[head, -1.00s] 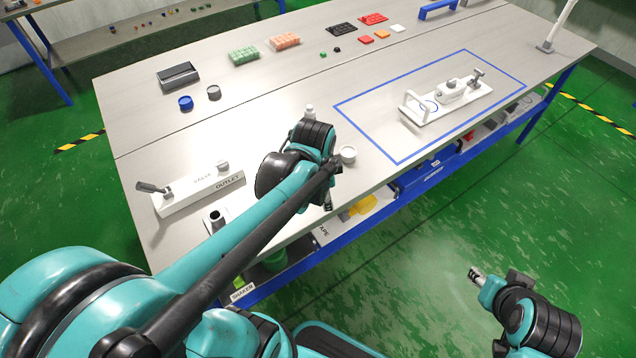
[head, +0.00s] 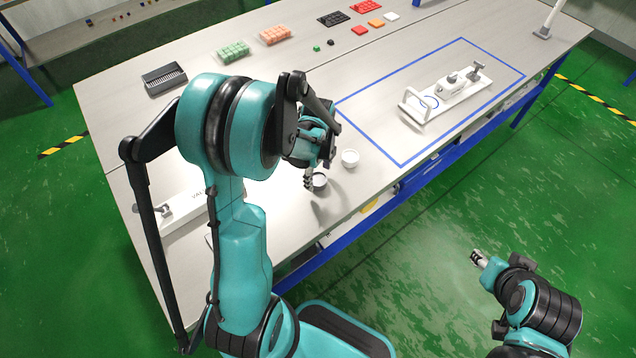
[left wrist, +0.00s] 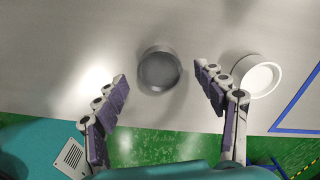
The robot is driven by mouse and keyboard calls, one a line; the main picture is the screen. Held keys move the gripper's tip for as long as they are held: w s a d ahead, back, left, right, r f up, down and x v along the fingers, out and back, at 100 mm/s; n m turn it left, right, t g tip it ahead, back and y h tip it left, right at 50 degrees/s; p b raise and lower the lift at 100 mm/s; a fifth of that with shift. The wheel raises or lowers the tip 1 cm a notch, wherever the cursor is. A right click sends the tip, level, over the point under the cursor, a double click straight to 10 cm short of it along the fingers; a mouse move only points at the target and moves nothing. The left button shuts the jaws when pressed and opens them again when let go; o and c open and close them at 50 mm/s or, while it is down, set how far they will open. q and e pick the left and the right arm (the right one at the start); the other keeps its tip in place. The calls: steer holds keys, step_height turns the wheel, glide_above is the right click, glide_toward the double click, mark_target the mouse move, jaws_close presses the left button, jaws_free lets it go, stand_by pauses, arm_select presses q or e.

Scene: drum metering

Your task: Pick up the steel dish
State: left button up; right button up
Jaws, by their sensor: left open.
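The steel dish (head: 320,181) is a small round grey dish near the table's front edge. In the left wrist view the steel dish (left wrist: 159,70) lies upright between and beyond the fingertips, with a gap on either side. My left gripper (head: 312,177) is open and empty, pointing down at the dish; its fingers (left wrist: 161,78) spread wide in the left wrist view. In the head view the gripper partly hides the dish. My right gripper (head: 477,259) is off the table at the lower right, far from the dish; its jaw opening is too small to judge.
A white round dish (head: 350,158) stands just right of the steel dish, and also shows in the left wrist view (left wrist: 262,76). A blue outline (head: 401,164) surrounds a white fixture (head: 446,97). The white valve block (head: 185,211) is partly hidden behind my left arm.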

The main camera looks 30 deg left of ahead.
arm_select(q)
step_height(320, 180, down, 2)
steer(key=shift+f, duration=0.1)
steer(key=c, duration=1.3)
steer(key=shift+r, duration=0.2)
